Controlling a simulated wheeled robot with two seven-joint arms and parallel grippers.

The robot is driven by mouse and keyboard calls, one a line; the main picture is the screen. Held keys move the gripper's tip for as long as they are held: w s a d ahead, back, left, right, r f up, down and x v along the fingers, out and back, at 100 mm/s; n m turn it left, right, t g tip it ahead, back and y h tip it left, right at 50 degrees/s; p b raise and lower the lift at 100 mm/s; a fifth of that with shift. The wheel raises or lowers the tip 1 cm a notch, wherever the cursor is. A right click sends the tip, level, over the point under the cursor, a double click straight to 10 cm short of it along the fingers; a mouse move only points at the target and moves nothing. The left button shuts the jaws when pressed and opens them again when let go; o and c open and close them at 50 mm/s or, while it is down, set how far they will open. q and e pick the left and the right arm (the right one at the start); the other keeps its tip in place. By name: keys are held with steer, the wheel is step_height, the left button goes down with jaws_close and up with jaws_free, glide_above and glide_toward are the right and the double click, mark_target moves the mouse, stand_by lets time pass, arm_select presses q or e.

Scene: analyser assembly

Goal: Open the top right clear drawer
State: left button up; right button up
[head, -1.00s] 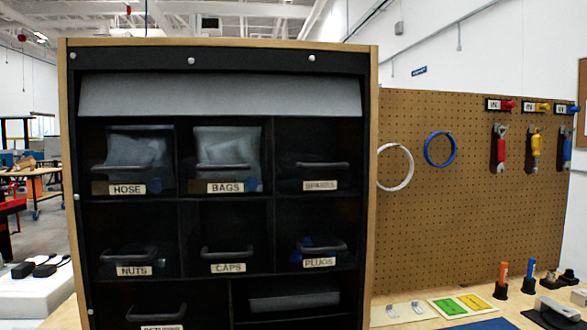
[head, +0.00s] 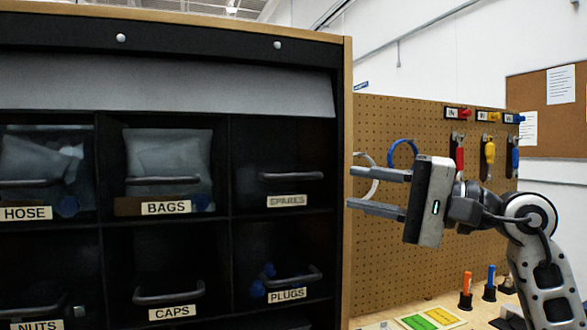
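The top right clear drawer, labelled SPARES (head: 286,201), is in the top row of the black cabinet. It looks closed, and its dark grey bar handle (head: 291,177) runs across its front. My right gripper (head: 349,188) is to the right of this drawer, by the cabinet's wooden right edge. Its two fingers are apart, point left and hold nothing. It appears apart from the handle. My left gripper is not in view.
The BAGS drawer (head: 164,208) is left of SPARES and the PLUGS drawer (head: 287,295) is below it; both look closed. The cabinet's wooden side edge (head: 345,120) stands close to my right fingertips. A pegboard (head: 400,120) with hung rings and tools is behind my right arm.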

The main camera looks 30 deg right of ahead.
mark_target(300, 178)
steer(key=p+x, duration=0.1)
steer(key=x, duration=0.2)
steer(key=p+x, duration=0.2)
steer(key=x, duration=0.1)
steer(key=p+x, duration=0.1)
steer(key=x, duration=0.3)
steer(key=shift+r, duration=0.3)
steer(key=shift+w+a+f+p, duration=0.15)
steer(key=shift+w+a+p, duration=0.25)
steer(key=shift+w, duration=0.2)
jaws_close()
